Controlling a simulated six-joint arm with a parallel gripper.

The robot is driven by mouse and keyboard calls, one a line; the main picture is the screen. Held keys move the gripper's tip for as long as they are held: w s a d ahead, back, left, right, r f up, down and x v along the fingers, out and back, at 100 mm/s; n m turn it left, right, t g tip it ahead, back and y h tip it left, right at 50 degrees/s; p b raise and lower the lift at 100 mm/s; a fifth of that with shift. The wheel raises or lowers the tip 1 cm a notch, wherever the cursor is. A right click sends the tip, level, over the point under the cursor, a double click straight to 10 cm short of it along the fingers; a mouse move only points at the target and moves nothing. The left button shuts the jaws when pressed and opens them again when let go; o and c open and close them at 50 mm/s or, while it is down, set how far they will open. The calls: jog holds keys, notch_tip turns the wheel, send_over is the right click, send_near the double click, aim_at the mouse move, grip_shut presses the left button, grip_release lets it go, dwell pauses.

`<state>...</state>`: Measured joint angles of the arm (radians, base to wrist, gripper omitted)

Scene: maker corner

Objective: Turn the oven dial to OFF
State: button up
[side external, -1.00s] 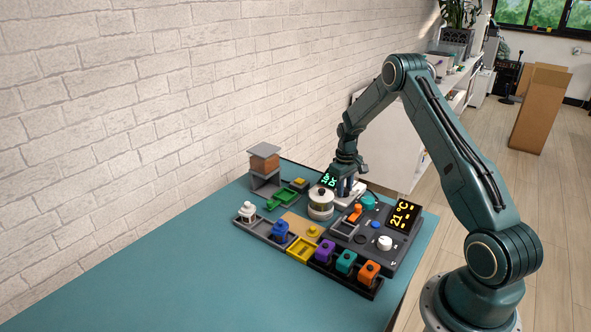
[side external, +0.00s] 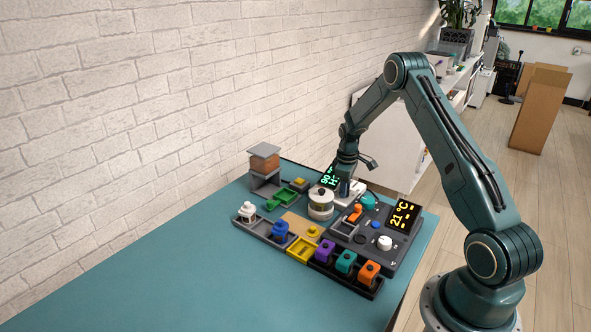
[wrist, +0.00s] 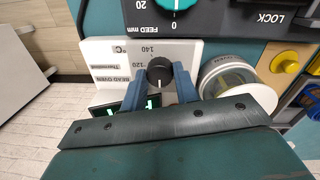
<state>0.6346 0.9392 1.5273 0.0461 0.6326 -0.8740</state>
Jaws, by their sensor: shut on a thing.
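The oven dial (wrist: 160,71) is a round black knob with a pale pointer line toward the lower side in the wrist view. It sits on the white bead oven panel (wrist: 103,52), with 120 and 140 printed beside it. My gripper (wrist: 161,84) has its two blue-grey fingers shut on opposite sides of the dial. No OFF mark is visible, as the fingers and gripper body cover the lower panel. The green-lit oven display (side external: 329,177) shows in the side view beside my gripper (side external: 346,187); the dial is hidden there.
A lidded clear jar (side external: 320,205) stands close beside the gripper. The dark control console (side external: 400,250) with a yellow 21 °C readout lies in front, and trays with coloured blocks sit nearby. The teal table's left part (side external: 150,270) is clear.

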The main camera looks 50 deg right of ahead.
jog(key=o, duration=0.7)
jog(key=shift+r, duration=0.1)
notch_tip(320, 180, up, 14)
jog(key=shift+a, duration=0.4)
jog(key=shift+f, duration=0.2)
jog(key=shift+r, duration=0.1)
